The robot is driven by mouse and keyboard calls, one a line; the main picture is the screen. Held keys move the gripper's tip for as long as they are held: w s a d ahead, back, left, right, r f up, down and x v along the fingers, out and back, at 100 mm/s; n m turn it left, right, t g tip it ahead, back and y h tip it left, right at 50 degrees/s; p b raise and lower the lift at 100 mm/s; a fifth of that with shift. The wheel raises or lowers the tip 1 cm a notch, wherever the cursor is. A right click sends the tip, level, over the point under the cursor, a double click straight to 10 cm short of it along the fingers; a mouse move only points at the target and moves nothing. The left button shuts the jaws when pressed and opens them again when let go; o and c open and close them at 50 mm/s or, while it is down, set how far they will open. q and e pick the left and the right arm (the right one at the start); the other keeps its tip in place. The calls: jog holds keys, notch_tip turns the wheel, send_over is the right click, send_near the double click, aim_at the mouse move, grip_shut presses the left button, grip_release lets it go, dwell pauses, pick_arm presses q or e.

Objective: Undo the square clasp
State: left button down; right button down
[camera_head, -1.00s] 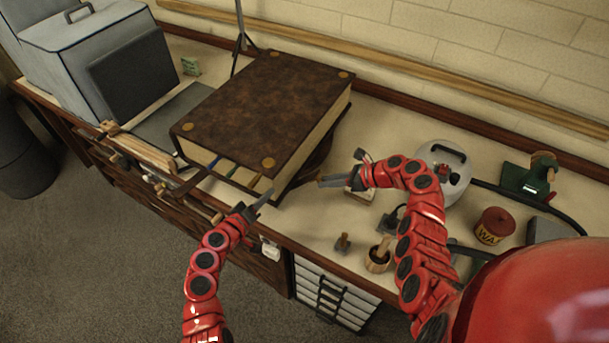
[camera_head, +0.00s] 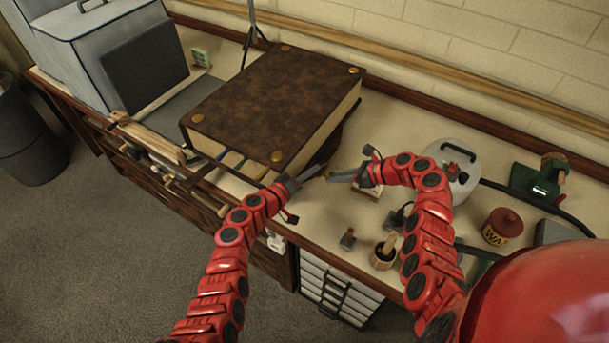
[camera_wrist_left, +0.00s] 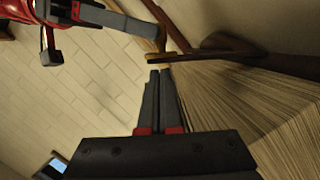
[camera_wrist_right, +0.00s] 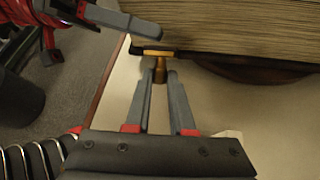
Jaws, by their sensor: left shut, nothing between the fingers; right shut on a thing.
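A large brown book (camera_head: 270,100) with brass corner studs lies closed on the bench. A dark brown strap-like part (camera_wrist_left: 235,48) runs along its page edge in the left wrist view. My right gripper (camera_head: 330,178) is shut on a small brass-coloured piece (camera_wrist_right: 153,52) at the book's lower edge. The piece looks T-shaped; whether it belongs to the square clasp I cannot tell. My left gripper (camera_head: 314,169) is shut and empty. Its fingertips (camera_wrist_left: 160,74) are just beside the brass piece and strap, with contact unclear. The clasp's shape is not clear in the head view.
A wooden press-like frame (camera_head: 150,140) stands left of the book. A mortar (camera_head: 384,254), a small stamp-like item (camera_head: 347,238), a red tin (camera_head: 502,227) and a white round vessel (camera_head: 455,170) stand on the right.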

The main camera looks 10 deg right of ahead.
pick_arm(q)
jog(key=shift+w+d, duration=0.2)
pick_arm(e)
jog(key=shift+f, duration=0.1)
